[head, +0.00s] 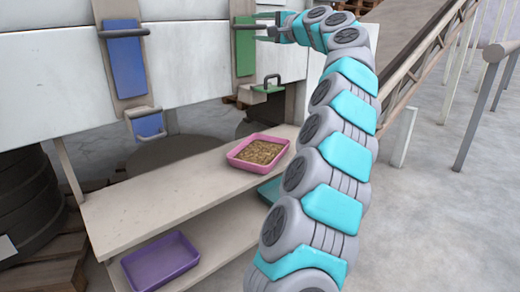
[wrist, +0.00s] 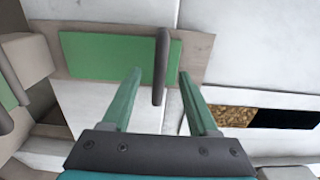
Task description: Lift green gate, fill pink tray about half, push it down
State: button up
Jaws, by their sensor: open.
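The green gate (head: 245,58) is an upright panel on the white machine wall, with a grey bar handle (head: 250,26) near its top. In the wrist view the gate (wrist: 95,55) lies sideways, and its dark handle (wrist: 161,60) stands between my fingers. My gripper (head: 267,30) is open at that handle, a finger on each side, with gaps showing in the wrist view. The pink tray (head: 236,164) sits on the upper shelf below, with brown pellets (head: 261,151) spread over its floor. Their exact depth is hard to tell.
A small green flap with a dark handle (head: 272,82) sits below the gate. A blue gate (head: 127,65) and blue flap (head: 149,125) are at left. A purple tray (head: 160,262) and a teal tray (head: 270,190) lie lower. The upper shelf (head: 150,190) is clear left of the pink tray.

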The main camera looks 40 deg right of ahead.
jog(key=s+b, duration=0.1)
jog(key=s, duration=0.5)
jog(key=shift+d, duration=0.25)
jog(key=shift+s, duration=0.1)
dwell(0.6)
